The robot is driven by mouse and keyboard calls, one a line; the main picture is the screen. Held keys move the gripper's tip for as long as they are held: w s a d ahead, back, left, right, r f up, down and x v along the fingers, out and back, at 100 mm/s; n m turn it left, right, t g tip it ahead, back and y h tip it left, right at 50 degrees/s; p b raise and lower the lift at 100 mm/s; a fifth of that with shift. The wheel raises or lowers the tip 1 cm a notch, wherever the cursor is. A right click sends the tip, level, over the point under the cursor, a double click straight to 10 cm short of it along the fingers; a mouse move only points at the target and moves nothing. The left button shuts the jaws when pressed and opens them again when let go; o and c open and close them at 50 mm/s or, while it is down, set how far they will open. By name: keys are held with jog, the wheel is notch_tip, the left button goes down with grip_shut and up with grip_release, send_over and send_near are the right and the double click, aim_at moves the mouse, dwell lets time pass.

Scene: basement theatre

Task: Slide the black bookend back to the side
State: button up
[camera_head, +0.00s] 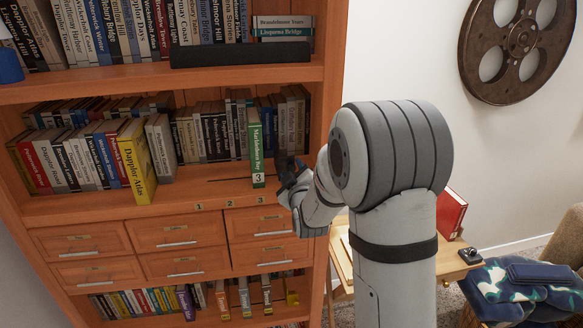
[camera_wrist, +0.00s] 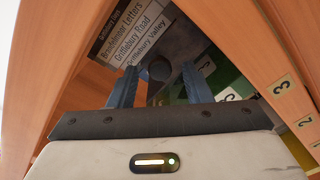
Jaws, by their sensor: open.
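My gripper (camera_head: 291,172) is at the right end of the middle shelf, just right of the green book (camera_head: 256,150) marked 3. In the wrist view my gripper (camera_wrist: 158,88) is open, with its two blue-grey fingers apart. A dark panel with a round knob, which appears to be the black bookend (camera_wrist: 159,70), shows ahead between the fingers. I cannot tell whether the fingers touch it. In the head view the bookend cannot be made out apart from my dark gripper. The green book also shows in the wrist view (camera_wrist: 229,88), right of the fingers.
Books (camera_head: 205,132) stand in a row behind, and a yellow atlas (camera_head: 137,163) stands at left. The shelf's front edge (camera_head: 160,207) carries labels 1, 2 and 3. The bookcase's right side panel (camera_head: 329,90) is close to my gripper. Shelf space left of the green book is clear.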

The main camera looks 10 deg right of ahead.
jog(key=shift+w, duration=0.5)
jog(key=shift+c, duration=0.3)
grip_shut()
